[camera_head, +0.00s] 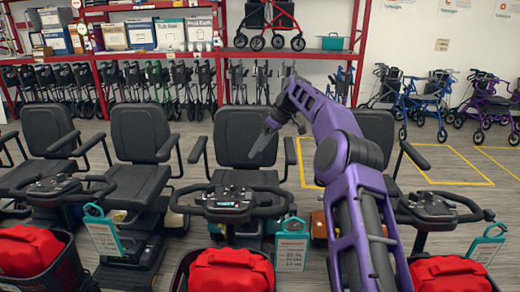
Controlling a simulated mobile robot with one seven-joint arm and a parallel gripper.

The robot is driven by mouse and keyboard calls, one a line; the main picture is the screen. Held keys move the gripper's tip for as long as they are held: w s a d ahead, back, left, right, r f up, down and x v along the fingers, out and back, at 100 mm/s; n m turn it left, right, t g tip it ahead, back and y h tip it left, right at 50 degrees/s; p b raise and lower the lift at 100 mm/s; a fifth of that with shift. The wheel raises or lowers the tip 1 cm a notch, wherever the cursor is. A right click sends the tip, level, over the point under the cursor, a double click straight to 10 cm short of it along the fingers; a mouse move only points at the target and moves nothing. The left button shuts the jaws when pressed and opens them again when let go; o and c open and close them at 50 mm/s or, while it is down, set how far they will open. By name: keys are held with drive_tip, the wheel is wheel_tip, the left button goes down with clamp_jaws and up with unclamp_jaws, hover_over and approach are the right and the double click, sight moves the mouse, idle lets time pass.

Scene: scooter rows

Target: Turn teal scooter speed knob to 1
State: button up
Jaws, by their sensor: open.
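The middle scooter has a dark seat (244,140) and a black looped handlebar. Bits of teal bodywork (268,243) show low beneath the handlebar, partly hidden by a tag and the basket, so it appears to be the teal scooter. Its control console (230,197) faces up between the grips; the speed knob and its numbers are too small to read. My gripper (262,143) hangs in the picture in front of the seat back, above and right of the console. It is open and empty, and apart from the console.
Red bags fill the front baskets, including the middle bag (232,270). Other scooters stand close on both sides, with a right console (430,205) partly beside my arm. Shelves and walkers line the back wall.

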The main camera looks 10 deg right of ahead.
drive_tip(key=m+t+h+b, duration=0.25)
drive_tip(key=m+h, duration=0.45)
drive_tip(key=m, duration=0.8)
approach(234, 186)
drive_tip(key=x, duration=0.9)
drive_tip(key=shift+a, duration=0.1)
drive_tip(key=shift+c, duration=0.2)
clamp_jaws()
